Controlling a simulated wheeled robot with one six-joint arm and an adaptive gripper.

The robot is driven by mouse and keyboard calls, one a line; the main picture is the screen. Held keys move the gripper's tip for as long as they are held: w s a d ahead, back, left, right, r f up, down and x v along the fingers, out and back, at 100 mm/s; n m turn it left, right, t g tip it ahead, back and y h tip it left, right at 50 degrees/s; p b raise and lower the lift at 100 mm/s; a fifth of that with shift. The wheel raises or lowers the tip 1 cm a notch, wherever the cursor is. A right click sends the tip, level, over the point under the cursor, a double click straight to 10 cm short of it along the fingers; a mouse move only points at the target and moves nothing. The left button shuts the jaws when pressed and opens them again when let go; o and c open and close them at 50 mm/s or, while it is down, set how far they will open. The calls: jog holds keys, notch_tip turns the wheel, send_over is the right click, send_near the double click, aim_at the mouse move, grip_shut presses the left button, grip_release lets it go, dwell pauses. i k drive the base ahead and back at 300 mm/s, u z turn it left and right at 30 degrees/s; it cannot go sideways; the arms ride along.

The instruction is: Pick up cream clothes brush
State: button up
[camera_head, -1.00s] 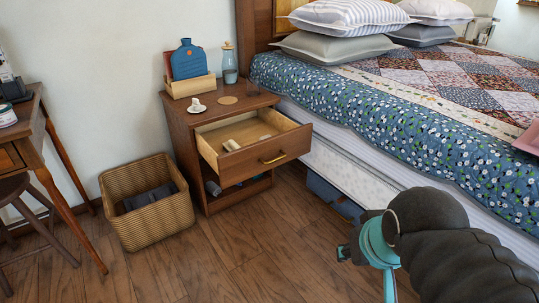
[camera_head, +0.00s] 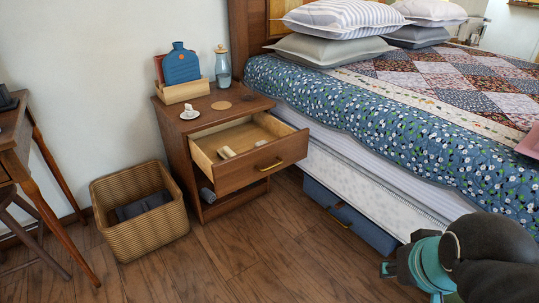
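The open drawer (camera_head: 262,171) of the wooden nightstand holds two small pale things. One is a cream block-shaped thing (camera_head: 227,152) near the drawer's left side, which may be the cream clothes brush. The other is a smaller pale thing (camera_head: 261,143) farther right; both are too small to identify surely. My gripper (camera_head: 388,269) is at the lower right, in front of the bed and well away from the drawer. Its fingers are small and partly hidden by my arm, so I cannot tell whether they are open or shut.
The bed (camera_head: 345,95) is on the right, with a blue box (camera_head: 365,230) beneath. Floor in front is clear.

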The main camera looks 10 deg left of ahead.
aim_at(225, 153)
jog(key=z, duration=1)
jog(key=k, duration=0.95)
jog(key=u, duration=1.55)
jog(key=i, duration=0.5)
